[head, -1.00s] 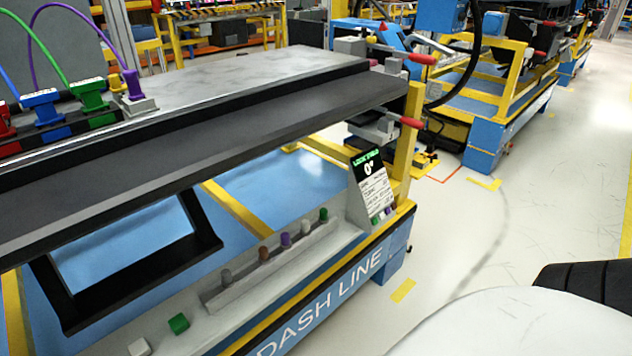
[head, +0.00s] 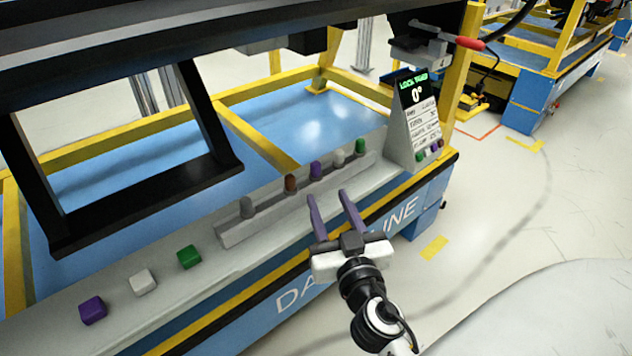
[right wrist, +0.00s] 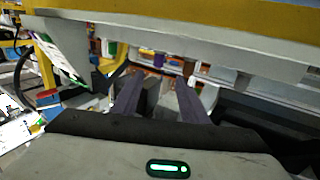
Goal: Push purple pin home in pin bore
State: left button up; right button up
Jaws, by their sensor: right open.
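The purple pin (head: 316,169) stands upright in a light grey rack (head: 232,233) on the bench ledge, in a row with grey, brown, white and green pins. My right gripper (head: 327,195) is open, its two dark fingers pointing at the rack just in front of the purple pin and apart from it. Nothing is between the fingers; they also show spread in the right wrist view (right wrist: 160,82). I cannot make out the pin bore in either view. My left gripper is not in view.
A sign stand (head: 418,120) is right of the rack. Purple (head: 92,310), white (head: 143,282) and green (head: 189,256) blocks lie on the ledge at left. The dark dashboard beam (head: 150,45) hangs above, with a black frame (head: 150,215) below it. A red-handled clamp (head: 440,45) is at upper right.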

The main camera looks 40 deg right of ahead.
aim_at(317, 170)
jog(key=x, duration=0.4)
jog(key=shift+r+p, duration=0.15)
jog(key=shift+p, duration=0.25)
jog(key=shift+f+x, duration=0.15)
jog(key=shift+x, duration=1.25)
jog(key=shift+f+x, duration=0.15)
jog(key=shift+x, duration=1.3)
jog(key=shift+s+d, duration=0.1)
jog(key=shift+d, duration=0.05)
grip_shut()
